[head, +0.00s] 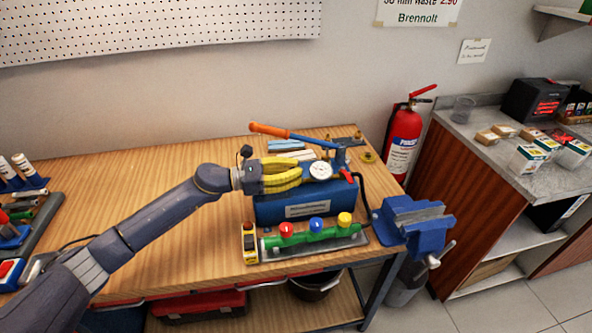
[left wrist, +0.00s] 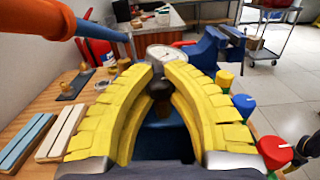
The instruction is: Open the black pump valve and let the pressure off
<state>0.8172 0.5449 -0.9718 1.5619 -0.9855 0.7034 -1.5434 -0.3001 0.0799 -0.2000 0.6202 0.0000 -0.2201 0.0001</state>
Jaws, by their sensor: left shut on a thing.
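The blue test pump (head: 306,206) stands on the wooden bench, with a round white gauge (head: 320,170) on top and a long orange-handled lever (head: 268,130) reaching up to the left. My left gripper (head: 301,171) reaches in from the left over the pump, its yellow fingertips beside the gauge. In the left wrist view the black pump valve (left wrist: 160,90) sits between the yellow fingers, and they are shut on it. The gauge (left wrist: 162,51) shows just beyond the fingertips there. In the head view the fingers hide the valve.
A blue vise (head: 412,222) is at the bench's right corner. The orange lever (left wrist: 35,21) passes close at the upper left of the wrist view.

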